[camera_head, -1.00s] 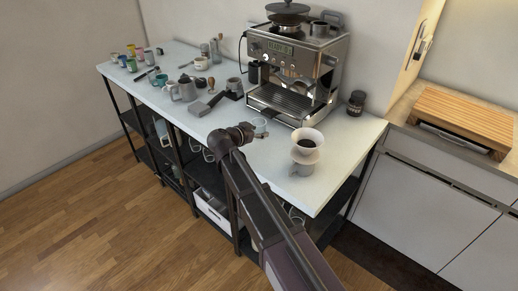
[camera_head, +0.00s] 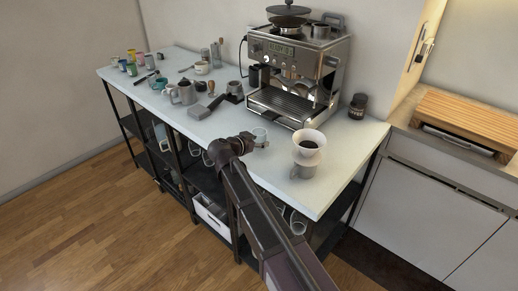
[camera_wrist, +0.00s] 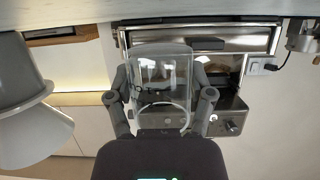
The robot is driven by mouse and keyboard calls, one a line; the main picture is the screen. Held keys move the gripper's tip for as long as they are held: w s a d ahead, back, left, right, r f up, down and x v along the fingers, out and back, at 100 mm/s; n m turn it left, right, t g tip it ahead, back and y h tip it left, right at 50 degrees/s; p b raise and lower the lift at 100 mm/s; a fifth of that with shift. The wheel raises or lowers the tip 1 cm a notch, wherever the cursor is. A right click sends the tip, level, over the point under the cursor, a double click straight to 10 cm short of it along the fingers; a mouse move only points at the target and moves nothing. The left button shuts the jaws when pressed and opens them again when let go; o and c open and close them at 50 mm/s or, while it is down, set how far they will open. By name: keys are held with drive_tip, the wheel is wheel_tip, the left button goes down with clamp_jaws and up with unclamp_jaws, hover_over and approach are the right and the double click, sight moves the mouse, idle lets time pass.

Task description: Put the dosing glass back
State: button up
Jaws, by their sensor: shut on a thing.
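The dosing glass (camera_head: 260,136) is a small clear cup at the front of the white counter, in front of the espresso machine (camera_head: 291,77). In the wrist view the clear glass (camera_wrist: 160,75) stands between both fingers of my gripper (camera_wrist: 161,90). My gripper (camera_head: 257,141) is shut on it, with my arm reaching in from the front. The picture in the wrist view is upside down, with the counter at the top. I cannot tell whether the glass touches the counter.
A white dripper (camera_head: 309,142) on a grey mug (camera_head: 304,167) stands just right of my gripper. A portafilter (camera_head: 205,108), a kettle (camera_head: 184,93) and several cups lie to the left. A dark jar (camera_head: 357,105) stands at the right. A strip of counter (camera_head: 349,148) beyond the dripper is bare.

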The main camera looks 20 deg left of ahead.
drive_tip(key=shift+f+b, duration=0.75)
drive_tip(key=shift+f, duration=0.3)
drive_tip(key=shift+f, duration=0.1)
drive_tip(key=o, duration=1.2)
drive_tip(key=shift+o, duration=0.2)
drive_tip(key=shift+r, duration=0.25)
drive_tip(key=p+v, duration=0.4)
drive_tip(key=v, duration=0.8)
drive_tip(key=shift+f, duration=0.1)
